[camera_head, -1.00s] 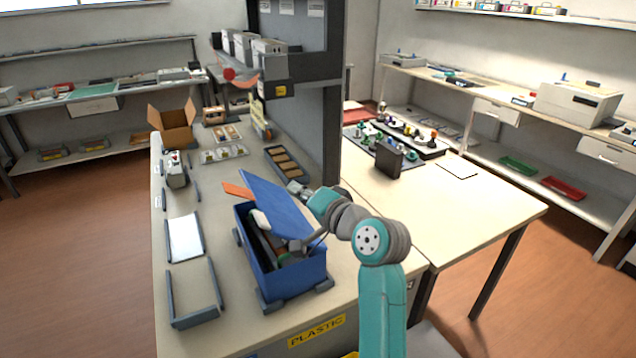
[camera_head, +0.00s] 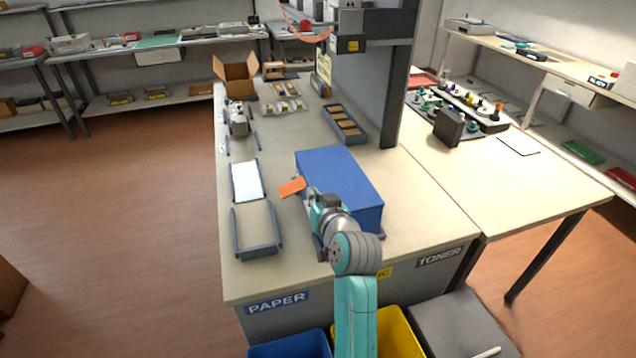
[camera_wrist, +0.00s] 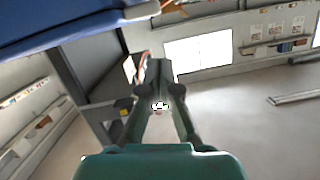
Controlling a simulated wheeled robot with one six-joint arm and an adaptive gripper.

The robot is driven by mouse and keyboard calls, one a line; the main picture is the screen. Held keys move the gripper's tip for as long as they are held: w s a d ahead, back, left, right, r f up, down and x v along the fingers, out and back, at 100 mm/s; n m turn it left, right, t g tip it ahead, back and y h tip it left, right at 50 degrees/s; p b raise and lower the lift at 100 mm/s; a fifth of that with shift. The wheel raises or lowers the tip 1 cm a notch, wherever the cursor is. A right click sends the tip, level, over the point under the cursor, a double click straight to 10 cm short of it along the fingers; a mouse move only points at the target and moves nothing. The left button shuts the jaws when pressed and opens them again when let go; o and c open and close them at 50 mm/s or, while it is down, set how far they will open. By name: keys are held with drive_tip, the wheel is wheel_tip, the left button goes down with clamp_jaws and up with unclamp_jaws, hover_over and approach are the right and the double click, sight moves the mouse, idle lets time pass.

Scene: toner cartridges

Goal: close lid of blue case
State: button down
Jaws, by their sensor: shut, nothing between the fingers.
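The blue case (camera_head: 366,205) sits on the workbench. Its blue lid (camera_head: 335,172) now lies flat over the top and hides the contents; I cannot tell whether it is fully seated. An orange tab (camera_head: 292,187) sticks out at the left of the case. My gripper (camera_head: 311,194) is at the left side of the case, close to the lid's edge and the tab. In the wrist view, my gripper (camera_wrist: 159,66) is shut and empty, with the blue lid (camera_wrist: 70,27) overhead at the upper left. I cannot tell whether they touch.
A grey frame (camera_head: 257,251) and a white sheet in a holder (camera_head: 247,180) lie left of the case. A dark column (camera_head: 361,90) and a tray of brown blocks (camera_head: 345,124) stand behind it. The benchtop at the front right is clear.

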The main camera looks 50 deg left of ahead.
drive_tip(key=shift+s+a+f+n+t, duration=0.1)
drive_tip(key=shift+s+f+n+t, duration=0.3)
drive_tip(key=shift+f, duration=0.7)
drive_tip(key=shift+s+a+f+n, duration=0.1)
drive_tip(key=shift+f+n, duration=0.5)
drive_tip(key=shift+f, duration=0.45)
drive_tip(key=shift+f, duration=0.1)
drive_tip(key=shift+w, duration=0.1)
drive_tip(key=s+d+r, duration=0.3)
drive_tip(key=d+r, duration=0.4)
drive_tip(key=d, duration=0.2)
drive_tip(key=shift+s, duration=0.4)
